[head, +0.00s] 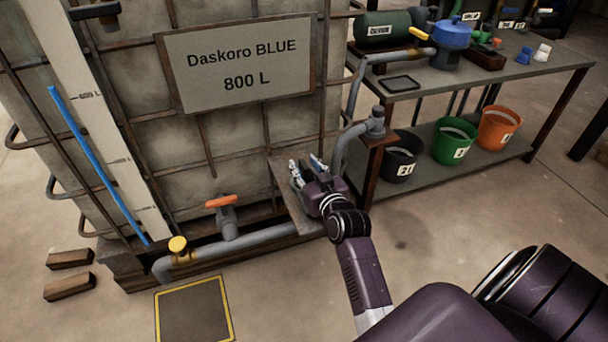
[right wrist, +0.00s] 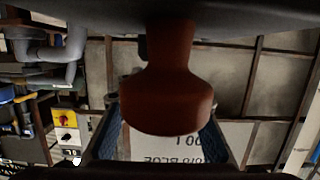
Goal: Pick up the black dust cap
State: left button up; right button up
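I cannot make out the black dust cap for certain in either view. My right gripper (head: 308,165) is in front of the vat's lower right corner, over a small grey plate (head: 288,200). Its two fingers are apart, with no held thing visible between the tips. In the right wrist view, the patterned finger pads (right wrist: 160,137) stand wide apart. A reddish-brown, knob-shaped thing (right wrist: 172,95) fills the middle of that view and covers part of the gap. A small dark patch beside its neck is too unclear to name. My left gripper is not in view.
The caged vat (head: 235,140) bears a sign (head: 240,65). A grey pipe (head: 255,242) with an orange-handled valve (head: 221,202) and a yellow cap (head: 178,244) runs low along it. A bench (head: 470,75) with a lower shelf of buckets stands right. Open floor lies in front.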

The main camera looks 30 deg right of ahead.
jog(key=shift+w+d+f, duration=0.1)
jog(key=shift+w+d, duration=0.05)
jog(key=shift+w, duration=0.2)
jog(key=shift+c, duration=0.2)
grip_shut()
